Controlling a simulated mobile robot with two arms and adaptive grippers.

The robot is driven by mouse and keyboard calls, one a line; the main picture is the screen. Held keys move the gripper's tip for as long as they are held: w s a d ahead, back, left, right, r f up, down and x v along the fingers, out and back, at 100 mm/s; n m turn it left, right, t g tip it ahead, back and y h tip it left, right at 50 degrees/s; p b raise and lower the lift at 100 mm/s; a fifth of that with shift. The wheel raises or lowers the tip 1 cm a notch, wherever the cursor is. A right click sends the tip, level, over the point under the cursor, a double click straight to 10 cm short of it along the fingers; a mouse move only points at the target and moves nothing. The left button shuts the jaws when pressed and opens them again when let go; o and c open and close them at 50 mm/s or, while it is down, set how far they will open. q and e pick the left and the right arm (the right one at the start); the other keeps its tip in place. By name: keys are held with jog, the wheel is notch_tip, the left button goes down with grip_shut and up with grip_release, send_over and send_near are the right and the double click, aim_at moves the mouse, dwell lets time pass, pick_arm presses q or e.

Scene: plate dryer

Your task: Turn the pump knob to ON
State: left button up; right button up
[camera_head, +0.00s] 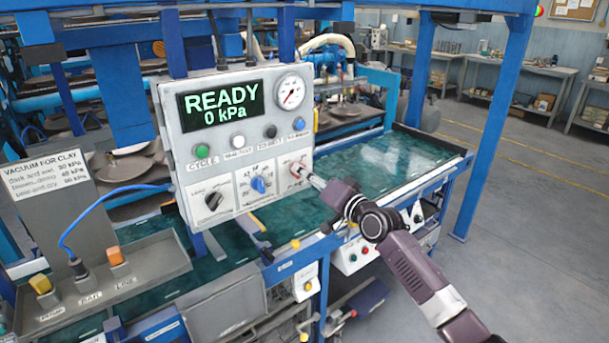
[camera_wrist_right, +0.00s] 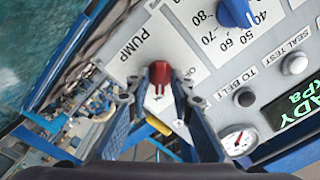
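The pump knob is a small red knob (camera_wrist_right: 160,75) on a white plate marked PUMP on the control box (camera_head: 222,132). In the head view it shows as a red spot (camera_head: 297,168) at the box's lower right. My right gripper (camera_head: 310,180) reaches it from the right. In the wrist view the fingers of my right gripper (camera_wrist_right: 157,92) are open, one on each side of the knob, with gaps between. The ON/OFF lettering is mostly hidden by a finger, so the knob's setting is hard to read. My left gripper is not in view.
A blue dial (camera_head: 259,184) and a black knob (camera_head: 213,200) sit left of the pump knob. Above are several buttons, a gauge (camera_head: 290,91) and a display (camera_head: 222,105) reading READY 0 kPa. A grey switch stand (camera_head: 155,258) with a blue cable is at left.

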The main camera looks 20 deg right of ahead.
jog(key=shift+s, duration=0.1)
jog(key=v, duration=1.2)
dwell(0.4)
